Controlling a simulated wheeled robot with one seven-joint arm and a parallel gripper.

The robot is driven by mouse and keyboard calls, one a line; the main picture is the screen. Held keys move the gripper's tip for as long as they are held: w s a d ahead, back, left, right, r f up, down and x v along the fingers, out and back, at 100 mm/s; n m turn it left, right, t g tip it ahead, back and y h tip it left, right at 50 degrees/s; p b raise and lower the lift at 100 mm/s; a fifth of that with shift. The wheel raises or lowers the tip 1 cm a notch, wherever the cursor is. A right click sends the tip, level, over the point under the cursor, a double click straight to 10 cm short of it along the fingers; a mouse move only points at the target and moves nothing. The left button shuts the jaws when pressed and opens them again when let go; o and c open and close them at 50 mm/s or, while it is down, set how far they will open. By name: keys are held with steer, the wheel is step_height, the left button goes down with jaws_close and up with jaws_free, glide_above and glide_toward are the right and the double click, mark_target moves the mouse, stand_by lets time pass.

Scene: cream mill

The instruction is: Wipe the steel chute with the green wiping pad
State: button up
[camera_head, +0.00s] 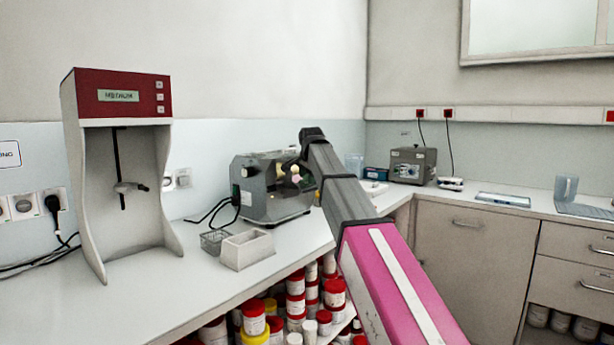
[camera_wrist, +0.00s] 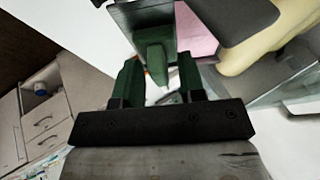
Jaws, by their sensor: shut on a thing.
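My gripper (camera_wrist: 159,64) shows in the wrist view, its two dark green fingers on either side of a green block, which I take to be part of the green wiping pad (camera_wrist: 153,53). A darker slab lies just beyond the block. A grey, shiny sloping surface (camera_wrist: 242,86) right of the fingers may be the steel chute. I cannot tell whether the pad touches it. In the head view my arm reaches to the grey mill (camera_head: 268,200) on the bench. My gripper and the pad are hidden there, and I cannot make out the chute.
A pale yellow rounded part (camera_wrist: 262,48) and a pink surface (camera_wrist: 197,35) lie close beyond the fingers. A white open box (camera_head: 248,250) and a wire basket (camera_head: 213,243) stand before the mill. A red-topped mixer (camera_head: 120,95) stands left. The front left bench is clear.

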steer(key=shift+w+a+r, duration=0.45)
steer(key=shift+w+a, duration=0.15)
steer(key=shift+a, duration=0.2)
steer(key=shift+w+a+r, duration=0.45)
steer(key=shift+w+a, duration=0.15)
steer(key=shift+a, duration=0.2)
steer(key=shift+s+d+f, duration=0.45)
steer(key=shift+s+d, duration=0.2)
steer(key=shift+d, duration=0.2)
steer(key=shift+s+d+f, duration=0.45)
steer(key=shift+s+d, duration=0.2)
steer(key=shift+d, duration=0.15)
step_height(320, 180, up, 8)
steer(key=d, duration=0.1)
steer(key=shift+s, duration=0.35)
